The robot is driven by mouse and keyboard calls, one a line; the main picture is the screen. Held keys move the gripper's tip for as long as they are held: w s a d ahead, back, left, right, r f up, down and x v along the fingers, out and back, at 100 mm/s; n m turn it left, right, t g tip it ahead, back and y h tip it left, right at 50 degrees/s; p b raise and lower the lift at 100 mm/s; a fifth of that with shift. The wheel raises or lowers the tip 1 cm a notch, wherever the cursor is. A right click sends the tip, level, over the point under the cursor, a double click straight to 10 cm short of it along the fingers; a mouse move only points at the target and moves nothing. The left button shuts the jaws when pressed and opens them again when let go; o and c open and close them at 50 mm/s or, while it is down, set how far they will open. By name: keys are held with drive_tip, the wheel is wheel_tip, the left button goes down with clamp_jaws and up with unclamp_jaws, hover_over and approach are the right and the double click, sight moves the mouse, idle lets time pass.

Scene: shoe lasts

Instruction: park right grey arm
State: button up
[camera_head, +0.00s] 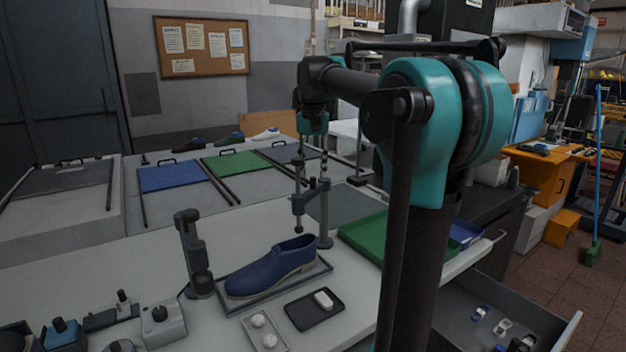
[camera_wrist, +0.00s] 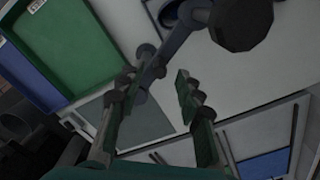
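The right grey arm (camera_head: 325,228) stands at the right end of the blue shoe (camera_head: 268,270). Its lever reaches left from the post to a hanging end. In the wrist view the grey arm (camera_wrist: 178,45) runs from near the left finger's tip up to a large dark round end. My gripper (camera_head: 311,182) points down over this arm with its fingers apart. In the wrist view my gripper (camera_wrist: 157,76) is open, and part of the arm shows between the fingertips. I cannot tell whether a finger touches it.
Another grey arm (camera_head: 190,240) stands left of the shoe. A black tray (camera_head: 300,316) and a light tray (camera_head: 252,332) lie in front. A green tray (camera_head: 362,238) is to the right. An open drawer (camera_head: 545,312) juts out at lower right. Blue and green mats lie behind.

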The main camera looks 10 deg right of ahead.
sight(313, 177)
drive_tip(key=shift+f, duration=1.7)
drive_tip(key=shift+c, duration=0.6)
clamp_jaws()
